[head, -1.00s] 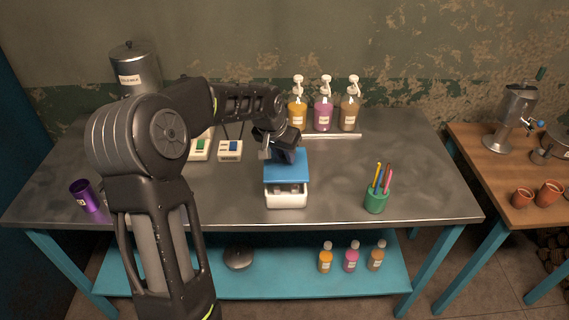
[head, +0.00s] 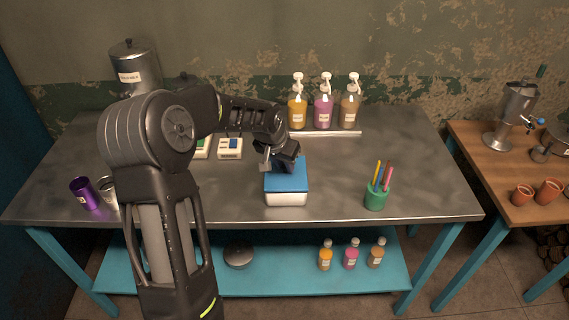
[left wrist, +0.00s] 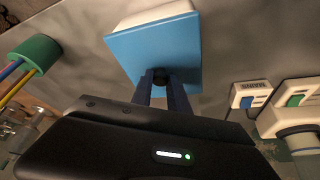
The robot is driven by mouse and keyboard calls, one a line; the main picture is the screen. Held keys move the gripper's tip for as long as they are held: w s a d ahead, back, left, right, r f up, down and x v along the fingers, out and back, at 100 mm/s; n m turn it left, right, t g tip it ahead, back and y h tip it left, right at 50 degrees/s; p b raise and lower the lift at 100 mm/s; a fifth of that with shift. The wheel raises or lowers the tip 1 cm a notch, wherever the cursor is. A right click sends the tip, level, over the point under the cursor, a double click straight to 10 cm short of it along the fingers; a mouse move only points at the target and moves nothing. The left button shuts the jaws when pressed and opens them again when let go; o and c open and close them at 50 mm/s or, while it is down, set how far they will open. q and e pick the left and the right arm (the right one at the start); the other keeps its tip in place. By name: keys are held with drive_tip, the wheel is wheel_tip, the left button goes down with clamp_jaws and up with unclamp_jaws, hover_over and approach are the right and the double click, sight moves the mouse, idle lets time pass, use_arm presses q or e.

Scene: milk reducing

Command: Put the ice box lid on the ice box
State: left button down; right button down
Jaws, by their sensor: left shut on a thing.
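The ice box (head: 287,200) is a small white box on the steel table, in front of my left arm. The blue lid (head: 287,180) covers its top in the head view. No gap shows from here, but I cannot tell whether the lid is fully seated. My left gripper (head: 284,166) is shut on the lid's knob, at the lid's back half. In the left wrist view the gripper fingers (left wrist: 163,88) close around a dark knob on the blue lid (left wrist: 150,50), and a strip of the white box (left wrist: 153,13) shows beyond it. My right gripper is not in view.
A green cup with pens (head: 376,196) stands right of the box. Several pump bottles (head: 323,112) stand on a rack at the back. A purple cup (head: 84,194) is at the left. The table between box and green cup is clear.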

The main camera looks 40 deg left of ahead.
use_arm(q)
drive_tip(key=shift+f, duration=0.25)
drive_tip(key=c, duration=1.3)
unclamp_jaws()
drive_tip(key=shift+r, duration=0.2)
drive_tip(key=shift+r+p, duration=0.25)
drive_tip(key=shift+p, duration=0.1)
drive_tip(key=shift+r+p, duration=0.45)
drive_tip(key=shift+r, duration=0.05)
drive_tip(key=b+v, duration=0.2)
drive_tip(key=v, duration=0.9)
drive_tip(key=shift+s+r+b, duration=0.2)
drive_tip(key=shift+b, duration=0.1)
